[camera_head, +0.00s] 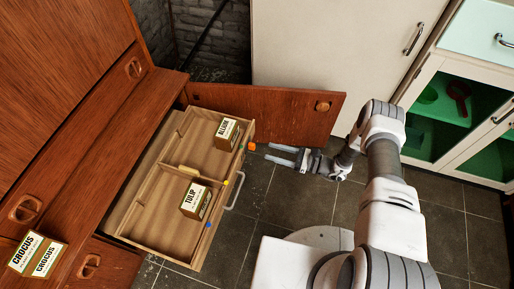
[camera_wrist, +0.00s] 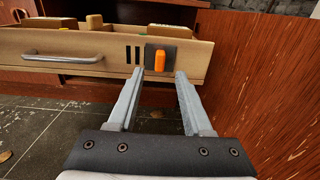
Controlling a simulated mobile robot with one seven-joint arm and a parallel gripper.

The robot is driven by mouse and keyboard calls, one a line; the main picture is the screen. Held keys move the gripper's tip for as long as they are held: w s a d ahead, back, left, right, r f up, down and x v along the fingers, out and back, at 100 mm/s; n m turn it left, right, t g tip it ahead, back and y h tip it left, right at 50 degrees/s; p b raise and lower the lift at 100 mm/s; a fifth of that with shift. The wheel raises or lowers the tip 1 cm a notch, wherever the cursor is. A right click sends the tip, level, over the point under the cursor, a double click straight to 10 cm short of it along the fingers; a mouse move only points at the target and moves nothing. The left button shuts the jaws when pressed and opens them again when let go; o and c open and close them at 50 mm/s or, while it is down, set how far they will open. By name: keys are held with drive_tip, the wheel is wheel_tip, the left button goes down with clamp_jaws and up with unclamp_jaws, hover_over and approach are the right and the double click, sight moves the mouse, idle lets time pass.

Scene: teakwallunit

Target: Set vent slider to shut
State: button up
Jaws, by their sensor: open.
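The vent slider is an orange knob (camera_wrist: 160,60) on a dark plate (camera_wrist: 174,48) on the front of a pulled-out wooden drawer. Dark vent slots (camera_wrist: 133,55) show just left of the plate in the wrist view. In the head view the orange knob (camera_head: 252,146) shows at the drawer's front corner. My gripper (camera_head: 272,153) is open and empty in front of the knob. In the wrist view its fingers (camera_wrist: 158,76) point at the drawer front, one to each side of the knob and short of it. No contact shows.
The drawer (camera_head: 150,222) holds boxes labelled TULIP (camera_head: 196,200) and ALLIUM (camera_head: 227,133). Its metal handle (camera_wrist: 62,58) is left of the slots. An open wooden door (camera_wrist: 262,95) stands close on the right. CROCUS boxes (camera_head: 38,254) lie on the unit. Tiled floor is clear below.

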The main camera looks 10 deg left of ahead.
sight(251, 146)
drive_tip(key=a+b, duration=0.1)
drive_tip(key=a, duration=0.5)
drive_tip(key=shift+w+a, duration=0.25)
drive_tip(key=shift+a, duration=0.05)
clamp_jaws()
idle(1.1)
